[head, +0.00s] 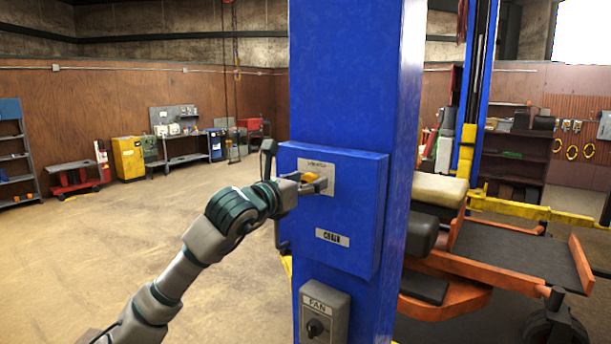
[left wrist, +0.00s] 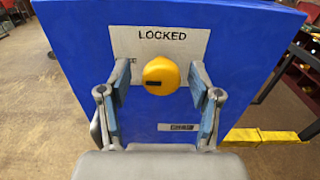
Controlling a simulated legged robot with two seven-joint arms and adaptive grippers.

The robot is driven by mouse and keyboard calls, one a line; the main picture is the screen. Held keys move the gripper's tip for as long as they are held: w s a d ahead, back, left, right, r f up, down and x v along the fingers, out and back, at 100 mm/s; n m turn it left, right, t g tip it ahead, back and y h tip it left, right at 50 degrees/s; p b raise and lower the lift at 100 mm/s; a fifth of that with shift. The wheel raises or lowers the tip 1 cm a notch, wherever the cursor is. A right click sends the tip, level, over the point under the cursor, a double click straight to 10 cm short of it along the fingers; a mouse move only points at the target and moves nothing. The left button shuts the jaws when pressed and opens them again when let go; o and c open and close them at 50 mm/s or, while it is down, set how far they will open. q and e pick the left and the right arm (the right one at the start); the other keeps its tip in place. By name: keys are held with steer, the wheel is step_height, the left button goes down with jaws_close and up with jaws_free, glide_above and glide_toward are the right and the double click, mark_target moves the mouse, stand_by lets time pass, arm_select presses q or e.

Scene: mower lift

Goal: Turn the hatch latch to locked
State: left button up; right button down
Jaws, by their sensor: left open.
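The hatch is a blue box (head: 357,235) on the front of a blue post. Its yellow round latch knob (head: 312,179) sits on a pale label plate (head: 329,188). In the left wrist view the latch (left wrist: 161,76) shows a dark mark at its left side, below the word LOCKED on the plate (left wrist: 190,42). My left gripper (head: 314,185) is at the latch. In the left wrist view its fingers (left wrist: 161,90) stand open on either side of the knob, with gaps to both sides. My right gripper is not in view.
A grey FAN switch box (head: 324,310) is on the post below the hatch. The blue post (head: 345,80) stands close in front of me. The floor (head: 120,235) at left is open.

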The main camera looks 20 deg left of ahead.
arm_select(q)
steer(key=shift+d, duration=0.25)
steer(key=shift+a, duration=0.25)
steer(key=c, duration=1.1)
steer(key=shift+m, duration=0.3)
steer(key=m, duration=0.3)
steer(key=shift+d+m+b, duration=0.1)
steer(key=shift+m+b, duration=0.2)
steer(key=shift+m, duration=0.1)
steer(key=m, duration=0.4)
steer(key=shift+m, duration=0.3)
steer(key=shift+d+f+m+p, duration=0.15)
steer(key=shift+m+p, duration=0.3)
steer(key=shift+m, duration=1.75)
steer(key=shift+f+m+p, duration=0.2)
steer(key=shift+m+p, duration=0.25)
steer(key=shift+m, duration=1.75)
steer(key=shift+f, duration=0.1)
